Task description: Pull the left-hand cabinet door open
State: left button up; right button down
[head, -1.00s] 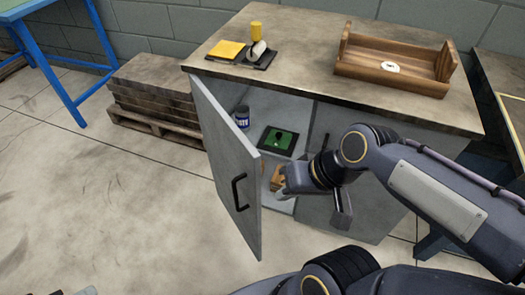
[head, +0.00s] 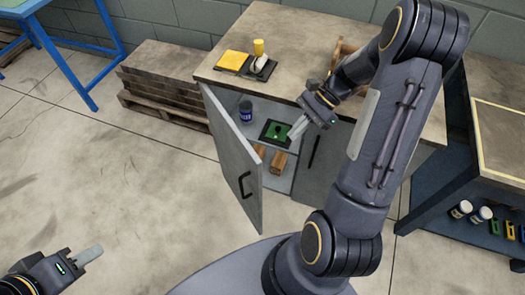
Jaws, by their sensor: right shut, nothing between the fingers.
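The grey left-hand cabinet door (head: 231,153) stands swung open, with its black bar handle (head: 245,185) on its outer face. The cabinet interior shows behind it. My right gripper (head: 297,130) is shut and empty in front of the opening, to the right of the door and apart from its handle. My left gripper (head: 88,257) is low at the left edge, over bare floor and away from the door. Its fingers show as one pale shape, so I cannot tell whether it is open.
Inside are a blue can (head: 246,111), a green-and-black item (head: 275,133) and brown blocks (head: 278,162). The right-hand door (head: 318,165) appears closed. Pallets (head: 163,85) stand left of the cabinet; a dark bench (head: 480,150) stands right. Floor left of the door is clear.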

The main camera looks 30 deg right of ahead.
jog(key=a+r+b+x, duration=0.1)
jog(key=a+r+x, duration=0.1)
jog(key=x, duration=1)
jog(key=shift+a+f, duration=0.25)
jog(key=shift+a, duration=0.05)
